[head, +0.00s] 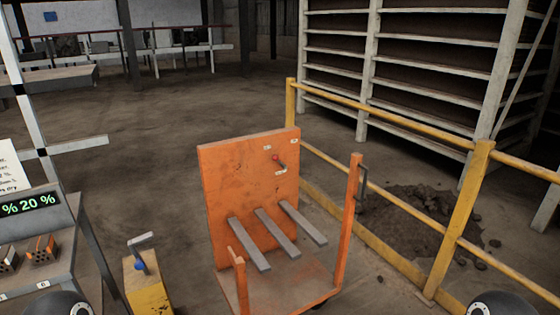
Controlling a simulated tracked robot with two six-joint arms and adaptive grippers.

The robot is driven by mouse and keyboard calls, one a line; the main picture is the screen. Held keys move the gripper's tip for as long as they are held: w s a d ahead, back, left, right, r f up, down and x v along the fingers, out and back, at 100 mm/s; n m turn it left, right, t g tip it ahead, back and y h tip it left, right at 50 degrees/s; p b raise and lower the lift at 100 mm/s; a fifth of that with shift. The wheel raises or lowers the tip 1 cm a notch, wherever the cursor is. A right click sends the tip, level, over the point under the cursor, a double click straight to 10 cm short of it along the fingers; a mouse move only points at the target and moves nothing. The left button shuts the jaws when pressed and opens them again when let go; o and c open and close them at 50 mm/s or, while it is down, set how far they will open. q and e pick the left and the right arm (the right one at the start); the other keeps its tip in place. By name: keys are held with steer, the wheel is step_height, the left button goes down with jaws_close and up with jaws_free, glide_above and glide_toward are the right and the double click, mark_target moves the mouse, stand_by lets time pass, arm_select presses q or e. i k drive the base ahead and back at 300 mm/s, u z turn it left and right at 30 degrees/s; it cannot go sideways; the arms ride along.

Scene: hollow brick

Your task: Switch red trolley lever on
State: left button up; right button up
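An orange trolley (225,188) stands upright in the middle of the head view, with several grey bars sticking out from its back panel. A small red lever (279,161) sits on the upper right of that panel, between two small white labels. Its marked settings are too small to read. Dark rounded parts of my own arms show at the bottom left and bottom right edges. Neither of my grippers is in view, and nothing touches the lever.
A yellow railing (455,228) runs along the right, close to the trolley, with a dirt pile (425,210) behind it. A yellow box (147,290) with a handle stands left of the trolley. A console with a green display (30,204) is at far left. Open floor lies behind.

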mark_target(275, 156)
steer(key=z, duration=0.2)
steer(key=k, duration=0.65)
steer(key=u, duration=0.25)
steer(key=i, duration=0.9)
steer(key=z, duration=0.45)
steer(key=i, duration=1.25)
steer(key=z, duration=0.35)
